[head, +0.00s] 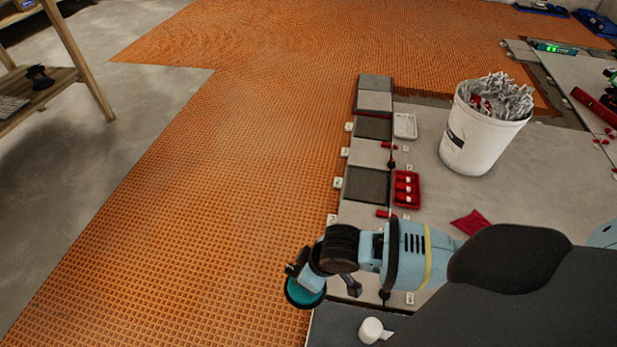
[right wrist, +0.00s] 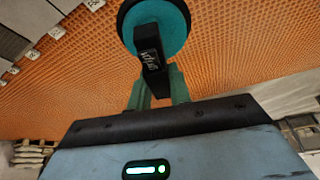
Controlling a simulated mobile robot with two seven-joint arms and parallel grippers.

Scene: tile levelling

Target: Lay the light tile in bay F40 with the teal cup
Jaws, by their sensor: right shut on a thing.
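The teal cup (head: 306,292) is a round suction cup with a dark rim and a black handle, held low over the orange mat near its right edge. My right gripper (head: 318,272) is shut on its handle; the cup also shows in the right wrist view (right wrist: 173,20). No tile shows on the cup, though its underside is hidden in the head view. Light tiles (head: 370,154) and dark tiles (head: 367,185) alternate in a strip along the mat's right edge. Small white tags (head: 338,183) stand beside it; I cannot read F40 on any. My left gripper is not in view.
A white bucket (head: 476,140) of crumpled grey material stands on the grey floor. A red tray (head: 406,189), a white tray (head: 405,126) and a red packet (head: 471,222) lie near the strip. A white cylinder (head: 370,330) sits at the bottom. The orange mat (head: 200,210) is clear.

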